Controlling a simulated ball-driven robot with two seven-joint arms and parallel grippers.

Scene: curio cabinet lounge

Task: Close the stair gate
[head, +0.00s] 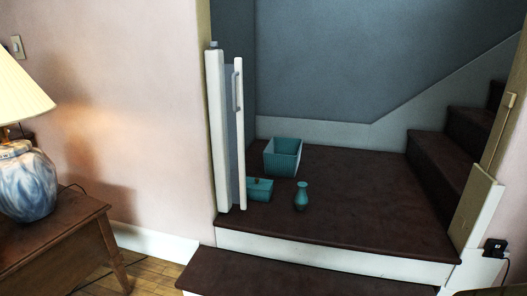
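The stair gate (240,150) is a narrow white-framed panel with a grey-blue middle, seen nearly edge-on. It hangs beside a white post (214,135) at the left of the stair opening and stands open. A grey handle (237,91) is on its upper right upright. The opening to the right of the gate is unblocked. Neither of my grippers shows in the head view.
On the dark landing (350,200) stand a teal basket (283,160), a small teal box (259,190) close to the gate, and a teal vase (301,197). A wooden table (60,235) with a lamp (25,180) is at left. Stairs (445,165) climb at right.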

